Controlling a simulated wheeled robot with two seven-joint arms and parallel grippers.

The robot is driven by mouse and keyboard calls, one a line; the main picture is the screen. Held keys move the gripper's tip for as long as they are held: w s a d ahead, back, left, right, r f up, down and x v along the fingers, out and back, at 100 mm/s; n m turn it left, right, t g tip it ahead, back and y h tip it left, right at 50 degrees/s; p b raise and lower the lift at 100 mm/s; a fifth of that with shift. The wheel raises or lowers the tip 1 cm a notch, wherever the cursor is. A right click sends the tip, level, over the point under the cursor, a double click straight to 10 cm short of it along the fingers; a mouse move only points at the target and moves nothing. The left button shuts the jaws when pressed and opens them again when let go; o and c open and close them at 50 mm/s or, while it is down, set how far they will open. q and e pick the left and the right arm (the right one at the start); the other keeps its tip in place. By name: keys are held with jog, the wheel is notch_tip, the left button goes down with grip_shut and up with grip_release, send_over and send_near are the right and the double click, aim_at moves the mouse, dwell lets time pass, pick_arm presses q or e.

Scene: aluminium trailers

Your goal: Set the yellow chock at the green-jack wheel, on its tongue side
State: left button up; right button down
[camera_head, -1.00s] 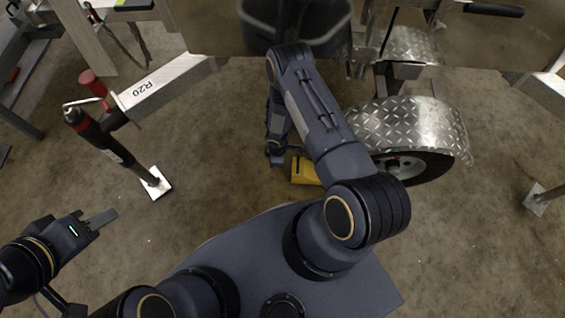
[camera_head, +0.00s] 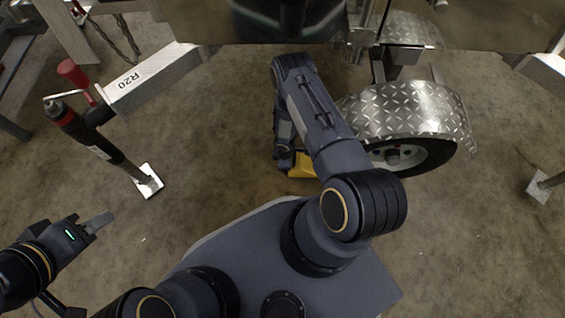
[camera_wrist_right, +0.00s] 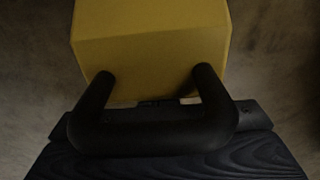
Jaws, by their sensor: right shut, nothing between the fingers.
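The yellow chock (camera_head: 302,166) is on the floor left of the wheel (camera_head: 408,156), partly hidden by my right arm. I cannot tell whether it touches the tyre. In the right wrist view the chock's yellow body (camera_wrist_right: 150,45) is close, and its black loop handle (camera_wrist_right: 150,136) crosses in front of my right gripper (camera_wrist_right: 165,158). That gripper is shut with nothing in it. In the head view its fingertips are hidden behind the arm, beside the chock. My left gripper (camera_head: 97,223) is empty at lower left; its finger gap does not show. No green jack shows.
A jack with a red handle (camera_head: 72,72) stands at left on a beam marked R20 (camera_head: 150,78), with a foot plate (camera_head: 149,181). A diamond-plate fender (camera_head: 415,110) covers the wheel. Another foot plate (camera_head: 540,186) is at right. Floor left of the chock is clear.

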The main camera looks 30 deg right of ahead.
aim_at(294, 164)
jog(key=shift+s+d, duration=0.55)
jog(key=shift+d, duration=0.25)
jog(key=shift+s+d, duration=0.5)
jog(key=shift+d, duration=0.3)
